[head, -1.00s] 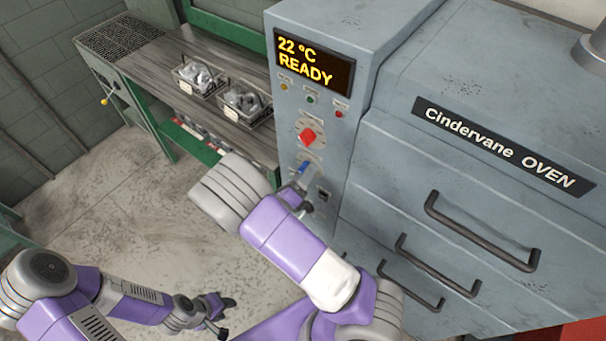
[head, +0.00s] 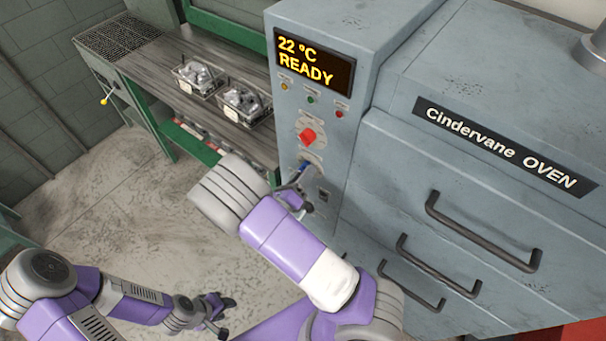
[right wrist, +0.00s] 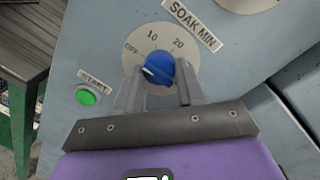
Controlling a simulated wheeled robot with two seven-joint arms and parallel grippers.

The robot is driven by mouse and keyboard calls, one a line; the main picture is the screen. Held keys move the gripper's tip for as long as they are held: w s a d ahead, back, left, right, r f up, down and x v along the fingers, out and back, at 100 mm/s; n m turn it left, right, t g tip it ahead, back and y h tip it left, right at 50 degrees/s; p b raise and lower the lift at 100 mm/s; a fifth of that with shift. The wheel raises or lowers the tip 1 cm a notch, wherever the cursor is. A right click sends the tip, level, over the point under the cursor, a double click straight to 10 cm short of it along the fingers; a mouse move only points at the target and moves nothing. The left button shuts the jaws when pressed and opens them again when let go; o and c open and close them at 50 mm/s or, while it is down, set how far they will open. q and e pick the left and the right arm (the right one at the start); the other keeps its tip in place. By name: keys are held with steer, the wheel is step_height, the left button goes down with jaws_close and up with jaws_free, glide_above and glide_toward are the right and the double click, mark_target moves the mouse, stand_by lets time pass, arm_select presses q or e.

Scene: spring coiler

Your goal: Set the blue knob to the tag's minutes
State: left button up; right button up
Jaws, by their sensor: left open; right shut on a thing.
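The blue knob (right wrist: 159,68) sits on a round dial marked OFF, 10 and 20 under a SOAK MIN label (right wrist: 194,22). Its pale pointer line lies on its left side, towards the OFF side. In the head view the blue knob (head: 303,167) is partly hidden. My right gripper (right wrist: 157,86) is shut on the knob, one finger at each side; it also shows in the head view (head: 299,188). My left gripper (head: 224,314) is open and empty, low over the floor. Small tags (head: 186,88) on the wire baskets are too small to read.
A red knob (head: 307,137) is above the blue one, and a green START button (right wrist: 87,96) is at its lower left. The display (head: 312,65) reads 22 °C READY. Oven handles (head: 480,235) jut out at right. Two baskets (head: 245,104) stand on the bench.

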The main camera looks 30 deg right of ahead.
steer(key=shift+w+f+m+h+b, duration=0.1)
steer(key=shift+m+h+b, duration=0.25)
steer(key=shift+m, duration=1.75)
steer(key=shift+f+m+h+b, duration=0.15)
steer(key=shift+m+b, duration=0.35)
steer(key=shift+m, duration=1.6)
steer(key=o, duration=1)
steer(key=shift+o, duration=0.2)
steer(key=v, duration=0.7)
steer(key=shift+a, duration=0.3)
